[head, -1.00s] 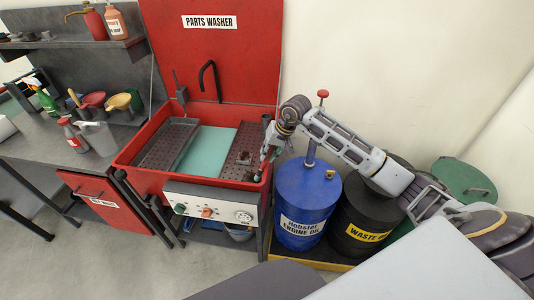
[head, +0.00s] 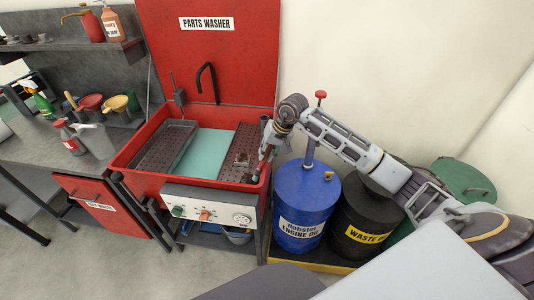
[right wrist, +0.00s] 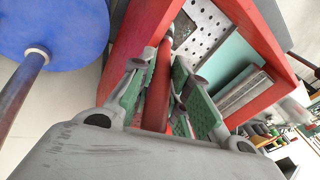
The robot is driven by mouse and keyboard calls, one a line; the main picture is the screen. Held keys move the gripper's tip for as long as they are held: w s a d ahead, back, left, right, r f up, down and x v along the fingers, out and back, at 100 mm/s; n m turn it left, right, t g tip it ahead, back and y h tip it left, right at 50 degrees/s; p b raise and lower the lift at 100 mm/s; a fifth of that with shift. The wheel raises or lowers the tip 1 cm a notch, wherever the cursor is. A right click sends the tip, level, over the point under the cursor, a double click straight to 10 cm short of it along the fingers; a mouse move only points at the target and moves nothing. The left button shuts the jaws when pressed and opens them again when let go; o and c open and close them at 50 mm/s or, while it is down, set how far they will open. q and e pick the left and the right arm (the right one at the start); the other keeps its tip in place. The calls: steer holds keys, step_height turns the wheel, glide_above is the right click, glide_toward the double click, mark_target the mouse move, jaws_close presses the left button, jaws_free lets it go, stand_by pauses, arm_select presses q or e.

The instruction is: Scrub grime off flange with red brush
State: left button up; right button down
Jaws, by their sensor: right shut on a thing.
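My right gripper (head: 265,153) is at the right rim of the red parts washer (head: 140,150). In the right wrist view its green-padded fingers (right wrist: 160,95) are closed around a long red handle, which I take to be the red brush (right wrist: 158,88). The brush's far end points into the washer, and its bristles cannot be made out. A small brownish piece, probably the flange (head: 242,158), lies on the perforated tray at the right of the basin, just left of the gripper. Its grime is too small to judge. My left gripper is not in view.
A blue oil drum (head: 305,200) and a black waste drum (head: 362,222) stand right of the washer, under my right arm. A bench with bottles and funnels (head: 90,102) stands left.

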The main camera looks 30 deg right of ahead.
steer(key=shift+w+a, duration=0.7)
steer(key=shift+a, duration=0.3)
steer(key=shift+a+b, duration=0.15)
steer(key=shift+b, duration=0.15)
steer(key=shift+w+a+b, duration=0.4)
steer(key=shift+w+a, duration=0.35)
steer(key=shift+a, duration=0.25)
steer(key=shift+w+d+b, duration=0.25)
steer(key=shift+w+b, duration=0.1)
steer(key=shift+b, duration=0.05)
steer(key=shift+s+d, duration=0.1)
steer(key=shift+d, duration=0.05)
